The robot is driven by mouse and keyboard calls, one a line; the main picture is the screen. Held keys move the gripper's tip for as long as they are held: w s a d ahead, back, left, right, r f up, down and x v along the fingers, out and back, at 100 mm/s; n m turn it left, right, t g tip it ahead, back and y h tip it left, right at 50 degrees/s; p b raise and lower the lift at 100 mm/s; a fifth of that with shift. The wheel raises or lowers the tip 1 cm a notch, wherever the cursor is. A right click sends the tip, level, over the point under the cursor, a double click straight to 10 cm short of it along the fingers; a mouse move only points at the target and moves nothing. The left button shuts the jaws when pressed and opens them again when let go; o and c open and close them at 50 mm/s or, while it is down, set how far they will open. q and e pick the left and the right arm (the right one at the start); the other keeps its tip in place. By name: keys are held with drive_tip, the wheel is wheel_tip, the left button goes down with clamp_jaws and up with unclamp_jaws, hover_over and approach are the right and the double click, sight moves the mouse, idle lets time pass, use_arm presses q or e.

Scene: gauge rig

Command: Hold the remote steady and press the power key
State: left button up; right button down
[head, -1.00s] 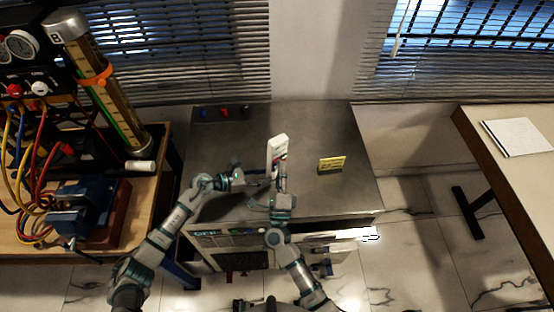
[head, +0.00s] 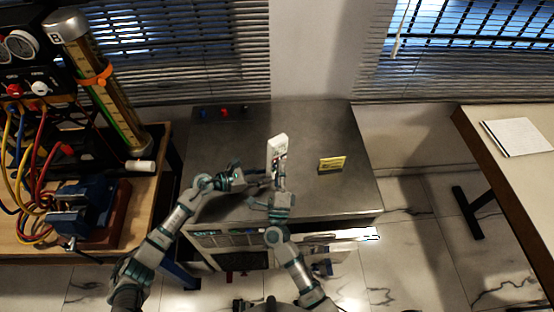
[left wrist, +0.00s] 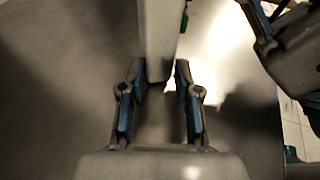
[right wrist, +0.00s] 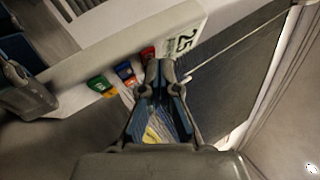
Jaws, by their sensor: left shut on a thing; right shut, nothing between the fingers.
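The white remote (head: 276,146) stands tilted above the steel table, with its lower part in my left gripper (head: 268,178). In the left wrist view the remote (left wrist: 161,35) sits between the two shut fingers. In the right wrist view the remote (right wrist: 95,60) shows red, blue, orange and green keys and a "25" label. My right gripper (right wrist: 155,68) is shut and empty, its tips close to the red key (right wrist: 148,52). I cannot tell whether they touch it. Which key is the power key is not readable.
The steel table (head: 230,130) is mostly clear. A small yellow sign (head: 332,163) stands right of the remote. Small blue, red (head: 224,112) and black pieces lie at the back. A bench with a blue vise (head: 85,205) is at left; another table with paper (head: 517,137) is at right.

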drive_tip(key=shift+s+d, duration=0.4)
drive_tip(key=shift+s, duration=0.25)
drive_tip(key=s+d, duration=0.1)
drive_tip(key=s, duration=0.1)
drive_tip(key=s+d, duration=0.1)
drive_tip(key=s, duration=0.1)
drive_tip(key=shift+s+d, duration=0.1)
drive_tip(key=shift+d, duration=0.25)
use_arm(q)
drive_tip(key=o, duration=0.9)
drive_tip(key=shift+o, duration=0.2)
